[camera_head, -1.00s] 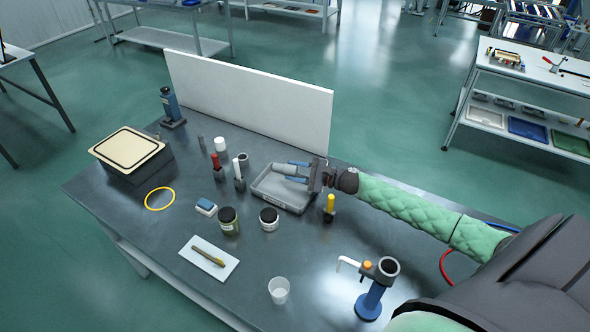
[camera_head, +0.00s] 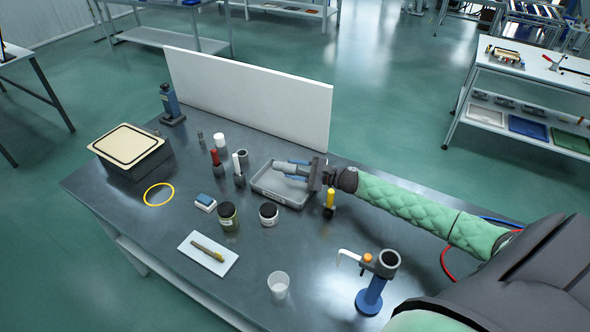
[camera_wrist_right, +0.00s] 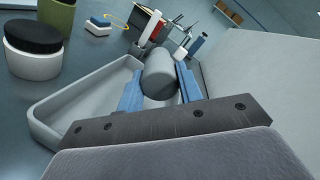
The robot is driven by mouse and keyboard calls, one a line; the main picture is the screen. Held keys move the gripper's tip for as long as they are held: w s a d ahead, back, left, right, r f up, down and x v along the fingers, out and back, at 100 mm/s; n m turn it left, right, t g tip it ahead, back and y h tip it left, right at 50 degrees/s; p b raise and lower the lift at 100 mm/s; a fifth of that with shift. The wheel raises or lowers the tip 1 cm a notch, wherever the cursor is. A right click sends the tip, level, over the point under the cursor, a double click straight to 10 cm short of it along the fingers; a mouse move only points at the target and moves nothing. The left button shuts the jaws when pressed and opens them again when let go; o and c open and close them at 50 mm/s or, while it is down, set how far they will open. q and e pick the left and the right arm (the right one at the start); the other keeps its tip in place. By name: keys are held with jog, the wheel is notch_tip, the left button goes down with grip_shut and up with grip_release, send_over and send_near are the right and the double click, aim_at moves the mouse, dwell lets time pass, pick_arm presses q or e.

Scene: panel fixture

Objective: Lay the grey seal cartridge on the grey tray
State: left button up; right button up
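The grey seal cartridge (camera_wrist_right: 158,73) is a plain grey cylinder between the two blue fingers of my right gripper (camera_wrist_right: 160,88) in the right wrist view. The fingers appear to touch it on both sides. In the head view my right gripper (camera_head: 292,169) is over the grey tray (camera_head: 265,187), with the cartridge low inside the tray's outline. I cannot tell whether the cartridge touches the tray floor. The tray is shallow, with raised walls, and its near left part shows in the wrist view (camera_wrist_right: 75,108). The gripper hides part of its right side. My left gripper is not in view.
A white panel (camera_head: 250,100) stands behind the tray. A yellow-handled tool (camera_head: 329,199) stands close to the tray's right side.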

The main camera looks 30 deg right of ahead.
jog(key=o, duration=0.5)
jog(key=f, duration=0.1)
jog(key=s+f, duration=0.1)
jog(key=shift+a+f, duration=0.2)
jog(key=shift+f, duration=0.15)
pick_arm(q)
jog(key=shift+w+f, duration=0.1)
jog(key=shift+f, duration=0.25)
pick_arm(e)
jog(key=shift+d, duration=0.1)
jog(key=shift+s+d+f+b, duration=0.1)
jog(key=shift+b, duration=0.2)
jog(key=s+d, duration=0.1)
jog(key=s+d+r+b, duration=0.1)
jog(key=d, duration=0.1)
jog(key=s+d+b, duration=0.1)
jog(key=d, duration=0.1)
jog(key=shift+s+r, duration=0.2)
jog(key=shift+s, duration=0.1)
jog(key=shift+s+d+r, duration=0.35)
jog(key=shift+s+r, duration=0.05)
jog(key=shift+r, duration=0.2)
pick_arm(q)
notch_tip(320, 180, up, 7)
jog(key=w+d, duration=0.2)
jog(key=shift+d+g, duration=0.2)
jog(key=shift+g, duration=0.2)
pick_arm(e)
jog(key=shift+w, duration=0.1)
